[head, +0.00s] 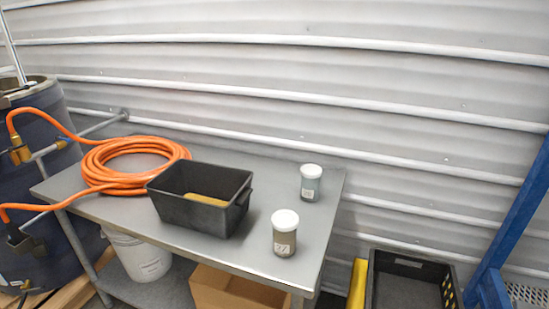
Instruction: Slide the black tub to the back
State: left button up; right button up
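The black tub (189,211) is an open rectangular box that stands upright on the grey metal table (253,254), near the middle of its front half. A tan, sponge-like block or some substrate (208,200) shows inside it; I cannot tell which. The tub sits just right of a coiled orange hose and may touch it. Bare tabletop shows behind the tub and to its right. Neither of my grippers is in the head view.
An orange hose coil (108,185) lies on the table's left part. Two white-lidded jars, one at the back right (311,187) and one at the front right (284,243), stand apart from the tub. A corrugated wall (330,80) is behind the table. A dark barrel (40,150) stands left.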

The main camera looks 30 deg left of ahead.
aim_at(212, 199)
jog(key=u, duration=1.55)
